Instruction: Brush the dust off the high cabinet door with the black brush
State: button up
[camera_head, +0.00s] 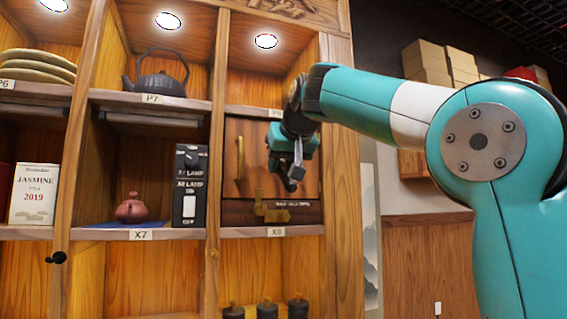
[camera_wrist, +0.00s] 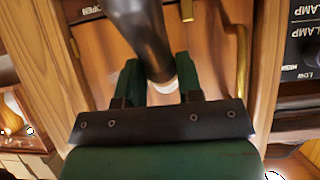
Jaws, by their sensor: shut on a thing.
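The high cabinet door (camera_head: 232,140) is a brown wooden panel in the right column of the shelf, with a vertical brass handle (camera_head: 239,158). In the wrist view the door (camera_wrist: 205,55) lies behind the fingers, and its brass handle (camera_wrist: 241,65) shows to the right. My gripper (camera_head: 290,172) is in front of the door's right part in the head view. Its green fingers are shut on the black brush (camera_wrist: 142,35), which shows as a dark rounded shaft with a pale end. I cannot tell whether the brush touches the door. No dust can be made out.
A black lamp switch box (camera_head: 189,190) stands left of the door. A brass latch (camera_head: 272,210) sits below it. A reddish teapot (camera_head: 131,209), an iron kettle (camera_head: 160,84) and a Jasmine tin (camera_head: 34,194) stand on shelves. Wooden posts frame the door.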

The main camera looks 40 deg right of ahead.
jog(key=shift+w+d, duration=0.1)
jog(key=shift+w, duration=0.2)
jog(key=shift+s+d+p, duration=0.65)
jog(key=shift+s+d, duration=0.75)
jog(key=shift+d, duration=3.4)
jog(key=shift+w+a+r+b, duration=0.1)
jog(key=shift+w+a+b, duration=0.25)
jog(key=shift+a, duration=1.25)
jog(key=shift+w+a+f+b, duration=0.15)
jog(key=shift+w+a, duration=0.45)
jog(key=shift+a, duration=1.05)
jog(key=shift+w+a+r+b, duration=0.2)
jog(key=shift+w+a, duration=0.25)
jog(key=shift+a, duration=1.15)
jog(key=shift+s, duration=0.1)
